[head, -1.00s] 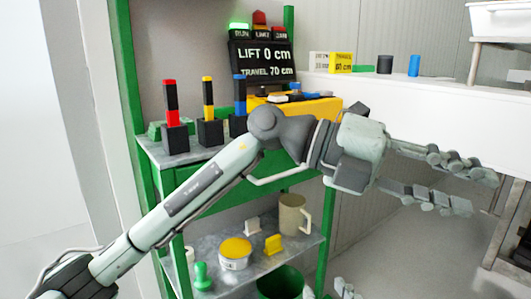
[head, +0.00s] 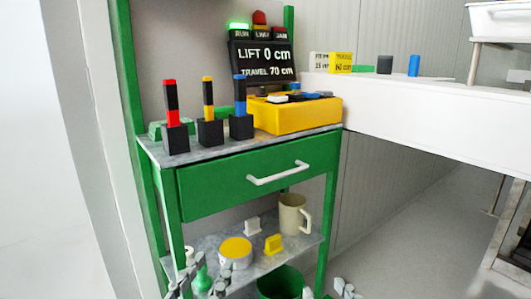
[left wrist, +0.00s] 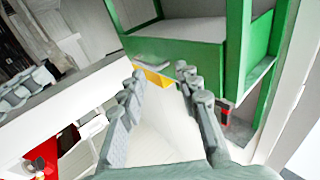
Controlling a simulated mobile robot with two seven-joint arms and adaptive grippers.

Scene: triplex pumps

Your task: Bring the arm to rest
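My left gripper (head: 204,278) shows at the bottom of the head view, low in front of the lower shelf, its two fingers apart. In the left wrist view my left gripper (left wrist: 160,74) is open, with nothing between its fingers. Of my right gripper (head: 345,289) only grey finger parts show at the bottom edge, right of the green bin; the rest is out of frame. The left arm's links are out of the head view.
The green rack carries red, yellow and blue levers (head: 209,112), a yellow box (head: 297,115) and a closed drawer (head: 260,178). A beige mug (head: 293,214) and yellow-lidded tin (head: 235,252) stand on its lower shelf (head: 215,242). A white counter (head: 430,125) extends right.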

